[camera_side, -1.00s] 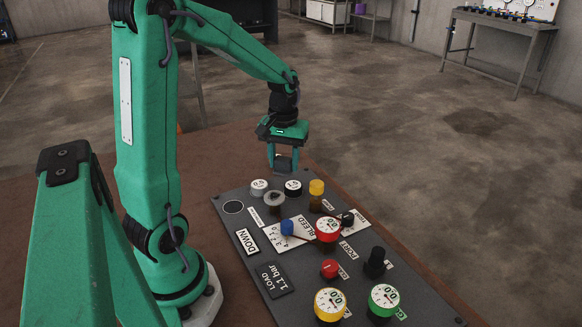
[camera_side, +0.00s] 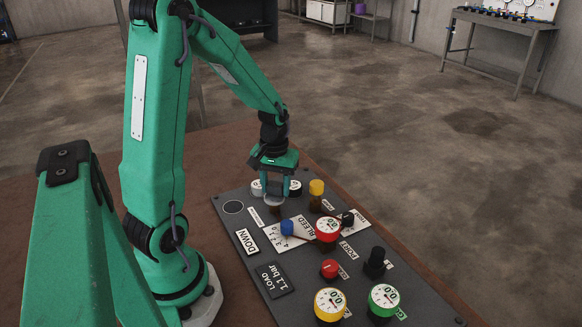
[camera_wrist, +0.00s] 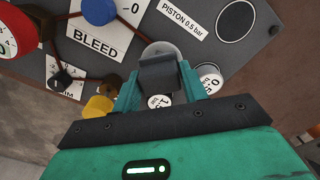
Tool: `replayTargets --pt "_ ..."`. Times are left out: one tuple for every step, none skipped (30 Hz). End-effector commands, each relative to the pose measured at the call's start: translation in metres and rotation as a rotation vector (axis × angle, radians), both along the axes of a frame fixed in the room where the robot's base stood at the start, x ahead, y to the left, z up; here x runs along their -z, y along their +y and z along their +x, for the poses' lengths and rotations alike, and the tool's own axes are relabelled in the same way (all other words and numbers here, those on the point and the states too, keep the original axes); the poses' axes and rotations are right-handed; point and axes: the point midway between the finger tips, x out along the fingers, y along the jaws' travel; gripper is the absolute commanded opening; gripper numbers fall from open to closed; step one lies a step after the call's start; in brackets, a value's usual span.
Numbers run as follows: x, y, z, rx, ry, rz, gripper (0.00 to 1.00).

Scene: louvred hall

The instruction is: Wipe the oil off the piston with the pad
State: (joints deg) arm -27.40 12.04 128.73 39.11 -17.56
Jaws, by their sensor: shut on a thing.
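My gripper (camera_side: 276,190) is shut on a dark grey pad (camera_wrist: 160,72), which is held between the two teal fingers in the wrist view. The piston (camera_wrist: 163,47) shows as a pale grey round top just beyond the pad, near a label reading PISTON 0.5 bar. The pad overlaps part of the piston's top in the wrist view. The oil is not clearly visible.
A white-topped disc (camera_side: 257,188) and a dark-sided one (camera_side: 296,187) stand close behind the gripper. A yellow cap (camera_side: 316,187), a blue knob (camera_side: 287,228) and a red gauge (camera_side: 327,229) are nearby. An empty ring (camera_side: 233,207) lies left on the panel.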

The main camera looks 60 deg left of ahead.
Motion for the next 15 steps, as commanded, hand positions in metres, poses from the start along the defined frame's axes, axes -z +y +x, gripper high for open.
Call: replayTargets --pt "0.000 0.000 -0.006 -0.002 0.003 -0.001 0.22" --pt "0.000 0.000 -0.009 -0.003 0.003 -0.001 0.22" --pt "0.000 0.000 -0.012 -0.003 0.003 -0.001 0.22" --pt "0.000 0.000 -0.015 -0.002 0.004 -0.002 0.22" --pt "0.000 0.000 -0.018 -0.002 0.004 -0.002 0.22" --pt "0.000 0.000 -0.021 -0.002 0.003 -0.001 0.22" --pt "0.000 0.000 -0.024 -0.002 0.004 -0.002 0.22" --pt "0.000 0.000 -0.027 -0.002 0.004 -0.002 0.22" --pt "0.000 0.000 -0.030 -0.003 0.003 -0.001 0.22" --pt "0.000 0.000 -0.033 -0.003 0.003 -0.001 0.22" --pt "0.000 -0.001 -0.036 -0.002 0.003 -0.001 0.22" --pt "0.000 0.000 -0.029 0.001 0.003 -0.001 0.22" --pt "0.001 0.000 -0.026 0.001 0.004 -0.002 0.22" --pt "0.001 0.000 -0.023 0.002 0.004 -0.002 0.22" --pt "0.000 0.000 -0.020 0.002 0.004 -0.002 0.22"
